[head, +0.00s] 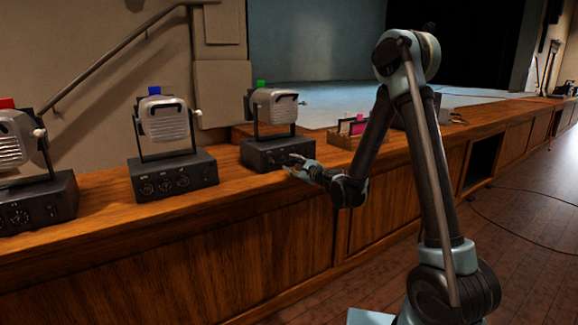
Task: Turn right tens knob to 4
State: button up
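Three dark control boxes with lamps on brackets stand on the wooden counter. The right box (253,155), whose lamp bears a green block (261,84), has several round knobs on its front face. My gripper (291,166) is at the right end of that face, close to the rightmost knob. It covers part of the face there, so I cannot tell whether it touches a knob. Its fingertips are too small to tell whether they are apart or closed. The knob markings and settings are not readable.
The middle box (205,170) has a lamp with a blue block (154,90). The left box (60,196) has a lamp with a red block (7,103). A wooden holder (345,138) with cards stands right of my gripper. The counter (110,225) has bare wood between the boxes.

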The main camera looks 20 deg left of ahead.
jog(key=v, duration=0.7)
jog(key=s+d+r+n+g+h, duration=0.1)
jog(key=s+d+n+g+h, duration=0.1)
jog(key=s+d+n, duration=0.45)
jog(key=s+d+r+n+g+h, duration=0.1)
jog(key=s+d+n+g+h, duration=0.2)
jog(key=d, duration=0.6)
jog(key=s+d+f+n+g+h, duration=0.2)
jog(key=s+d+f+n+h, duration=0.1)
jog(key=s+d, duration=0.9)
jog(key=s+d+f+n+g+h, duration=0.1)
jog(key=s+d+f+n+h, duration=0.3)
jog(key=s+d, duration=0.9)
notch_tip(320, 180, down, 3)
jog(key=shift+d+f+g+h, duration=0.1)
jog(key=shift+d+g+h, duration=0.3)
jog(key=shift+d+h, duration=0.6)
